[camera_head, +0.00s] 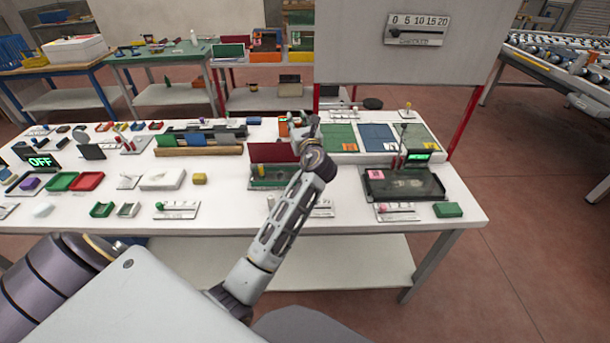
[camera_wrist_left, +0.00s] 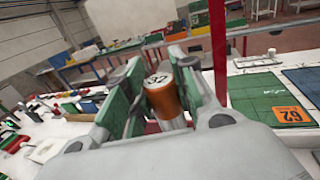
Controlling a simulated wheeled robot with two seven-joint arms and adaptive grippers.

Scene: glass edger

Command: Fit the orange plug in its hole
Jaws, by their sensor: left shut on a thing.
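The orange plug (camera_wrist_left: 164,98) is a short cylinder with a pale top marked with a dark "32". In the left wrist view it sits between the green-padded fingers of my left gripper (camera_wrist_left: 160,92), which is shut on it, and a pale grey cylindrical part shows below it. In the head view my left gripper (camera_head: 294,122) is at the far side of the white table (camera_head: 330,222), partly hidden behind its own wrist. A small orange patch shows beside it there, too small to identify. I cannot make out the plug's hole. My right gripper is not in view.
Green and blue mats (camera_head: 376,137) lie right of the gripper. A dark red upright panel (camera_head: 272,152) stands just in front of it. A dark tray with a green display (camera_head: 404,184) is at the right. A grey board (camera_head: 400,65) on red posts rises behind.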

